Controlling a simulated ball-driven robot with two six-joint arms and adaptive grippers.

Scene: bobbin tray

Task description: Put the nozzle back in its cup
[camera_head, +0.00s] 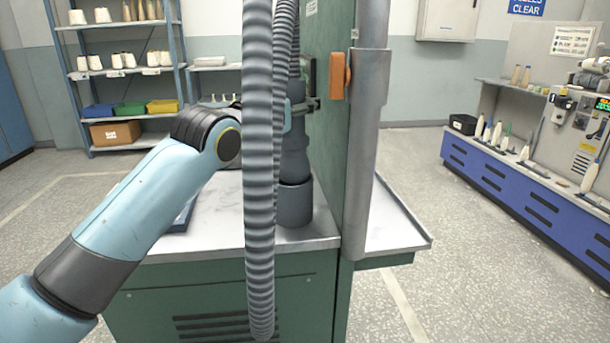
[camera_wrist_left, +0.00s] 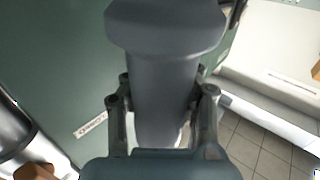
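The nozzle (camera_head: 293,160) is dark grey and stands upright beside the green panel. Its lower end meets the mouth of the dark grey cup (camera_head: 295,207) on the white worktop. I cannot tell how deep it sits. My left arm reaches in from the left, behind the hanging hose. My left gripper (camera_head: 302,106) is at the nozzle's upper part, partly hidden by the hose. In the left wrist view the nozzle (camera_wrist_left: 165,95) lies between the two fingers (camera_wrist_left: 163,95), which appear to press on its sides. My right gripper is not in view.
A ribbed grey hose (camera_head: 259,200) hangs in front of the worktop (camera_head: 222,225). The green panel (camera_head: 335,130) and a grey post (camera_head: 368,150) with an orange box (camera_head: 340,75) stand right of the nozzle. Shelves (camera_head: 120,75) with cones are behind left.

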